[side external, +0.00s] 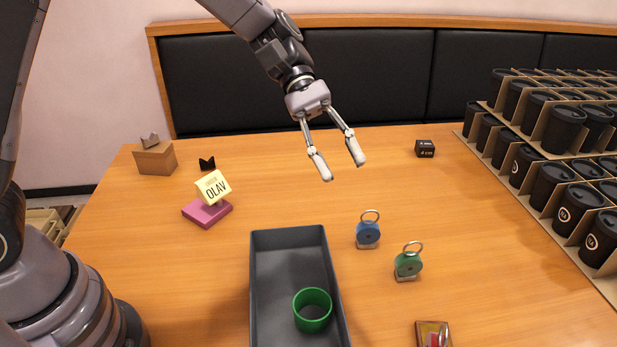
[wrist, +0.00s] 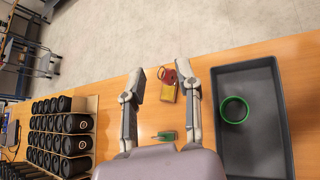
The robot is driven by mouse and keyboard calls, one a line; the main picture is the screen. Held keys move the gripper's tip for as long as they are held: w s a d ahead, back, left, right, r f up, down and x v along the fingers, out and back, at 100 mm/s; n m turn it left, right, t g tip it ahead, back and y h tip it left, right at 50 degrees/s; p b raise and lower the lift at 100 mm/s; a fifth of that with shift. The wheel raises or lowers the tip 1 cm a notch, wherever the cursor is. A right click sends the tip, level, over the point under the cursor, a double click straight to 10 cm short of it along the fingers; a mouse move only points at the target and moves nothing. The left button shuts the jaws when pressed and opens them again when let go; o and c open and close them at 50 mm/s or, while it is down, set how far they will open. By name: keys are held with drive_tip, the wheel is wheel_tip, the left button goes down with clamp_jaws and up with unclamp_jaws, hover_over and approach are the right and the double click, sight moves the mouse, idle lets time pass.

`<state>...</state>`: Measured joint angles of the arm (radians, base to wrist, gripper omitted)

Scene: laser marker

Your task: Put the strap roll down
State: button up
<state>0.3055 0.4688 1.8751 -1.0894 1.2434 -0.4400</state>
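The strap roll, which I take to be the hollow green ring (side external: 312,310), rests in the dark grey tray (side external: 262,275), near the tray's front end. In the wrist view the green ring (wrist: 235,110) lies in the tray (wrist: 250,160), to the right of my fingers. My gripper (side external: 341,166) is open, with its two fingers spread and nothing between them. It hangs in the air above the table, behind and apart from the tray. The wrist view also shows the gripper's fingers (wrist: 164,78) apart.
A blue ringed piece (side external: 368,234) and a green one (side external: 408,264) stand right of the tray. A small yellowish box with red items (side external: 433,334) is at the front. A pink block with a sign (side external: 208,213) is left. Black cups in racks (side external: 570,160) fill the right side.

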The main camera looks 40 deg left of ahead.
drive_tip(key=s+a+r+m+t+y, duration=0.2)
drive_tip(key=s+a, duration=0.4)
drive_tip(key=a, duration=0.3)
drive_tip(key=s+a+r+m+t+y, duration=0.2)
drive_tip(key=s+a+m+t+y, duration=0.2)
drive_tip(key=a, duration=0.5)
drive_tip(key=s+a+r+m+t+y, duration=0.2)
drive_tip(key=s+a+t+y, duration=0.2)
drive_tip(key=s+a, duration=0.3)
drive_tip(key=shift+s+a+r+m, duration=0.2)
drive_tip(key=shift+s+a+m, duration=0.2)
drive_tip(key=shift+a, duration=0.85)
